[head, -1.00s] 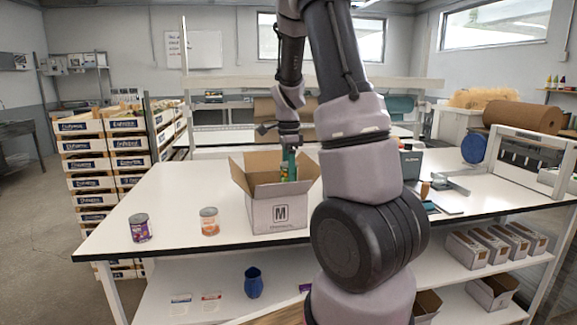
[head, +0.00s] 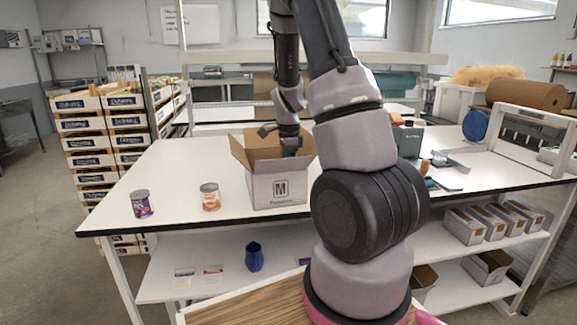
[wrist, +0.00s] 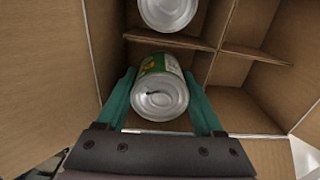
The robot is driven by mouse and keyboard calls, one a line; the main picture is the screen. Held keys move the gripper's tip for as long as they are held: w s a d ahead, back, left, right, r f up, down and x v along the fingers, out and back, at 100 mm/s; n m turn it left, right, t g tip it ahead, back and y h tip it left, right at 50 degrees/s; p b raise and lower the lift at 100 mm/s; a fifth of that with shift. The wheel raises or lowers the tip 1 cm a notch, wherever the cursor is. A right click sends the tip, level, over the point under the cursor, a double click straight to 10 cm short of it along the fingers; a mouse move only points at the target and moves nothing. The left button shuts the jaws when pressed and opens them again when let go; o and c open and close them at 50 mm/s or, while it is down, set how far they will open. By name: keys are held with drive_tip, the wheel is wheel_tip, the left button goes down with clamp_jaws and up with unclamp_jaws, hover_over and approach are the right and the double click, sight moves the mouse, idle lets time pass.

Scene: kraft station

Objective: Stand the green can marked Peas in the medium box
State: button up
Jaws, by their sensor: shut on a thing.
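The medium box (head: 262,190), an open cardboard carton marked M, stands on the white table. My gripper (head: 291,152) reaches down into it, and the box walls hide the fingers in the head view. In the wrist view my gripper (wrist: 160,92) has its two green fingers shut on a can with a green label (wrist: 155,66) and a silver lid. The can is inside the box, in a compartment beside cardboard dividers. The word on its label is not readable. I cannot tell whether its base touches the box floor.
Another silver-lidded can (wrist: 168,10) sits in the adjoining compartment. Compartments to the right look empty. A purple can (head: 142,204) and an orange-labelled can (head: 210,197) stand on the table left of the box. Box flaps stand open around my gripper.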

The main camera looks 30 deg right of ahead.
drive_tip(key=shift+f, duration=1.85)
drive_tip(key=o, duration=1.5)
drive_tip(key=shift+o, duration=0.2)
drive_tip(key=shift+r, duration=8)
